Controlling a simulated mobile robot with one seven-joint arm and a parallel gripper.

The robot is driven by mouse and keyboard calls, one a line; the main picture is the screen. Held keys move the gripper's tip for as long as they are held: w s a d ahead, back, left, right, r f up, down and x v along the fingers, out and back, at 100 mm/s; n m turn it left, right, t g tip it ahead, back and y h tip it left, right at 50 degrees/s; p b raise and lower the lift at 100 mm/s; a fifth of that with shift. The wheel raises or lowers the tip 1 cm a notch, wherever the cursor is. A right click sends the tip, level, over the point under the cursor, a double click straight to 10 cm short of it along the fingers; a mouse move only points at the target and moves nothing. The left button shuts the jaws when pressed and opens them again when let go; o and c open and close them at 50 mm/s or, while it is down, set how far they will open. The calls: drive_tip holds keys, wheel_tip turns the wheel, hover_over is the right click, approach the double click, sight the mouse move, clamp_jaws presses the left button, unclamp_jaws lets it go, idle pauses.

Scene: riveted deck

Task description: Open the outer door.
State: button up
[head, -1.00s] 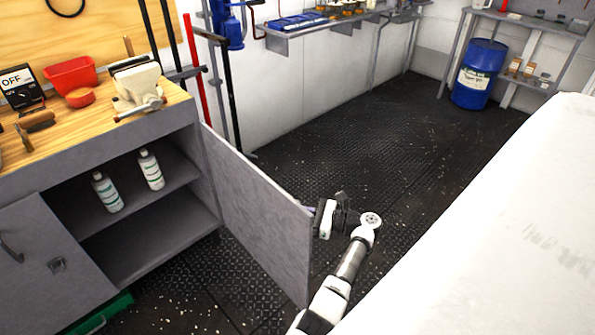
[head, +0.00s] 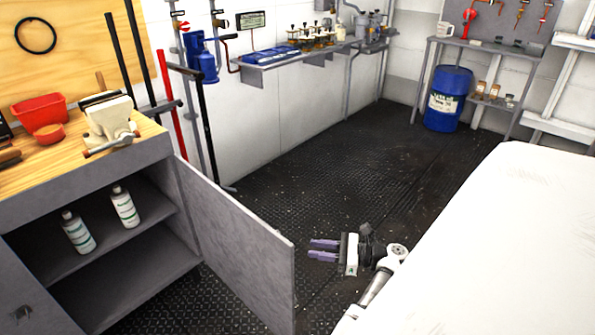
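A grey cabinet door (head: 238,243) stands swung wide open at the right end of the workbench cabinet (head: 100,205). Its free edge points toward me, and its handle is not visible from here. A second cabinet door (head: 28,285) at the lower left is partly cut off and looks closed. My gripper (head: 312,249) is right of the open door's free edge, apart from it. Its two purple fingers point left toward the door with a gap between them, and nothing is held.
Two white bottles (head: 124,207) stand on the cabinet's inner shelf. A vise (head: 108,120) and a red bin (head: 40,112) sit on the bench top. A large white surface (head: 490,250) fills the right. A blue drum (head: 446,98) stands at the back. The dark floor (head: 310,165) between is clear.

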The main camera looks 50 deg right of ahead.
drive_tip(key=shift+v, duration=1.1)
